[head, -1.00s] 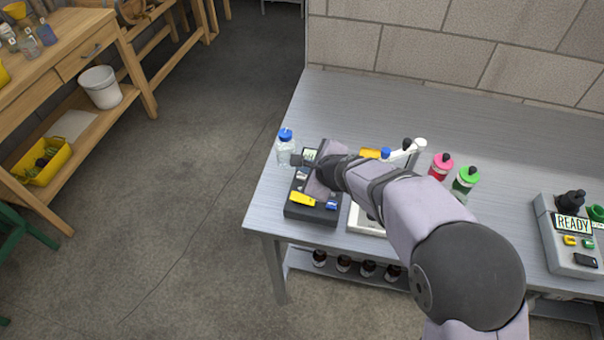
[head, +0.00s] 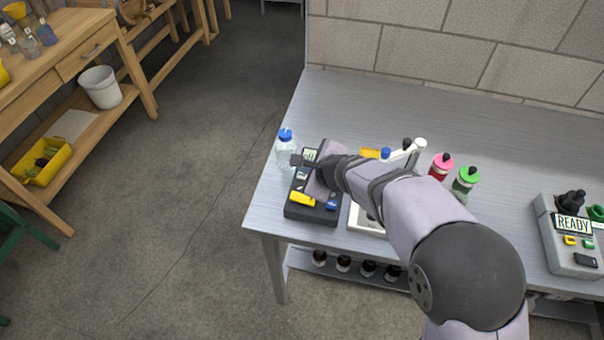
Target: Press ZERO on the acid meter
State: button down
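A dark grey meter (head: 297,213) stands at the left end of the metal bench, with a small display (head: 309,155) at its far end. It has a yellow button (head: 302,199), a blue button (head: 332,203) and a small pale-marked key (head: 301,175). Labels on it are too small to read, so I cannot tell which key is ZERO. My gripper (head: 296,160) is above the far left part of the meter, near the display. My wrist and arm cover the meter's upper right. I cannot see whether the fingers are apart or touching a key.
A clear bottle with a blue cap (head: 286,150) stands close left of my gripper. A white tray (head: 362,222), a red bottle (head: 440,167) and a green-capped bottle (head: 465,180) are to the right. A grey device reading READY (head: 571,255) stands far right. The back of the bench is clear.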

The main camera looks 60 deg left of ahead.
jog(key=shift+f, duration=0.2)
jog(key=shift+f+b, duration=0.25)
jog(key=shift+b, duration=0.25)
jog(key=shift+f+b, duration=0.45)
dwell(1.0)
jog(key=shift+r, duration=0.15)
jog(key=shift+r+p, duration=0.75)
jog(key=shift+p, duration=0.1)
notch_tip(320, 180, up, 5)
jog(key=p, duration=0.4)
jog(key=shift+p, duration=0.35)
jog(key=shift+w, duration=0.1)
dwell(0.4)
